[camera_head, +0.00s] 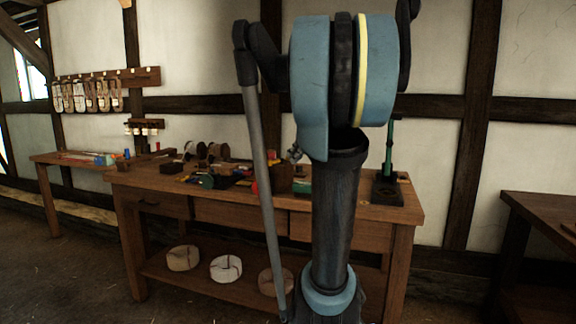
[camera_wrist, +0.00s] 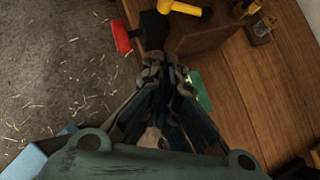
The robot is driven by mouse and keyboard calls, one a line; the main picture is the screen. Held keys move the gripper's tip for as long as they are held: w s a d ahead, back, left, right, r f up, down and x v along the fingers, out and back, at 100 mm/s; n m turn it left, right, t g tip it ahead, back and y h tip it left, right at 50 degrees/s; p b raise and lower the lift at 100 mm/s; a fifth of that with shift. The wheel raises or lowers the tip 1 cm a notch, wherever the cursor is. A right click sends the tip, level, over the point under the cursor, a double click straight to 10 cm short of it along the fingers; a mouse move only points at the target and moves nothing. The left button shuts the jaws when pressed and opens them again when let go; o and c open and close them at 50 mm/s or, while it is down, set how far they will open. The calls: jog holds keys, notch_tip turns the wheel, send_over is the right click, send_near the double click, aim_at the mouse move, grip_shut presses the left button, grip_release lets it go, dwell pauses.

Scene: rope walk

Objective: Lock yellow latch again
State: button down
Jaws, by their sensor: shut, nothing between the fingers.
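In the wrist view, a yellow piece (camera_wrist: 188,10), which looks like the latch, shows at the top, partly cut off by the picture edge. It lies beside a dark block (camera_wrist: 153,28) and a wooden box or board (camera_wrist: 212,42). I cannot tell whether it is locked. My gripper (camera_wrist: 166,62) is shut and empty, its fingertips together below the yellow piece in the picture and apart from it. In the head view my arm hides much of this part of the workbench (camera_head: 410,210), and I cannot make out the yellow latch there.
A red piece (camera_wrist: 121,38) sits left of the dark block, and a green piece (camera_wrist: 201,92) lies right of my fingers. A dark stand with a green rod (camera_head: 389,150) is at the bench's right end. Several small items crowd the bench's middle. Rope coils (camera_head: 226,268) lie on the lower shelf.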

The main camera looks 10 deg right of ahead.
jog(key=shift+v, duration=1.7)
jog(key=shift+a, duration=0.15)
jog(key=s+a+f+n+g+h, duration=0.3)
jog(key=s+f+n+g+h, duration=0.1)
jog(key=s+f+n, duration=2.3)
notch_tip(320, 180, down, 4)
jog(key=n+g, duration=0.1)
jog(key=n, duration=0.2)
jog(key=shift+s+h, duration=0.3)
